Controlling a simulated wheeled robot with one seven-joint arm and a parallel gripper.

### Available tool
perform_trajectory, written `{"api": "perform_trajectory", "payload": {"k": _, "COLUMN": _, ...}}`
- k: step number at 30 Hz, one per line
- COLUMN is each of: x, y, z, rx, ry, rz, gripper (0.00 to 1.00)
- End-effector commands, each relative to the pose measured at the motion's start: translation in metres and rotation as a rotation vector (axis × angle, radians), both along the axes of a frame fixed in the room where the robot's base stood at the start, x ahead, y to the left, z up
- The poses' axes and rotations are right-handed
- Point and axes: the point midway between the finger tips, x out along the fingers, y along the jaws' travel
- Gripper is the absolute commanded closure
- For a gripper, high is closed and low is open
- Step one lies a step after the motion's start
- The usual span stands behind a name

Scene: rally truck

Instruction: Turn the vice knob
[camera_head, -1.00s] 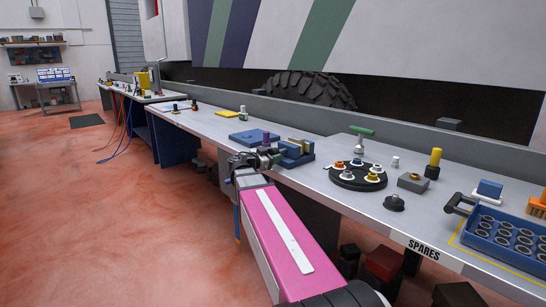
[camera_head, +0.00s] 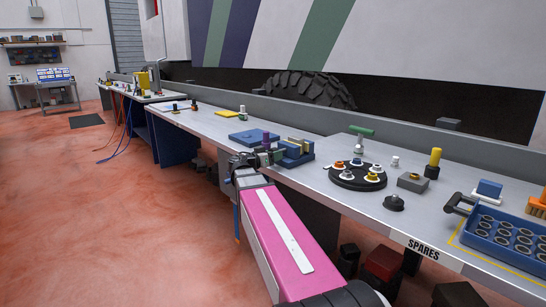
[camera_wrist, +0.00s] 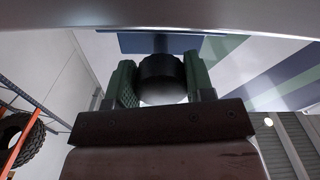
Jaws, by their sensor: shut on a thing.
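The blue vice (camera_head: 297,157) sits at the front edge of the long grey workbench, with pale jaw blocks on it. Its dark round knob (camera_wrist: 161,72) faces my gripper in the wrist view, on a short shaft leading to the blue vice body (camera_wrist: 215,45). My gripper (camera_wrist: 160,80) has one green-padded finger on each side of the knob and is shut on it. In the head view my gripper (camera_head: 266,158) is at the near-left side of the vice, and the knob is mostly hidden there by the fingers.
A blue plate (camera_head: 253,137) with a purple piece lies left of the vice. A black round tray (camera_head: 352,182) with several small parts is to the right. A grey block (camera_head: 411,182) and a blue crate (camera_head: 500,245) are farther right. Open floor lies left of my arm.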

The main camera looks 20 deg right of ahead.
Motion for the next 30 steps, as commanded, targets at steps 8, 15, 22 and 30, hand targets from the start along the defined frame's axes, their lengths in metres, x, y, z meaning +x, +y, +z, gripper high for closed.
{"api": "perform_trajectory", "payload": {"k": 8, "x": -0.0018, "y": -0.0006, "z": 0.0003, "rx": -0.088, "ry": 0.246, "rz": 0.000, "gripper": 0.75}}
{"api": "perform_trajectory", "payload": {"k": 15, "x": -0.0028, "y": -0.0011, "z": 0.0011, "rx": -0.165, "ry": 0.459, "rz": -0.001, "gripper": 0.75}}
{"api": "perform_trajectory", "payload": {"k": 22, "x": -0.0036, "y": -0.0015, "z": 0.0021, "rx": -0.240, "ry": 0.665, "rz": -0.001, "gripper": 0.75}}
{"api": "perform_trajectory", "payload": {"k": 30, "x": -0.0042, "y": -0.0019, "z": 0.0034, "rx": -0.327, "ry": 0.905, "rz": -0.001, "gripper": 0.75}}
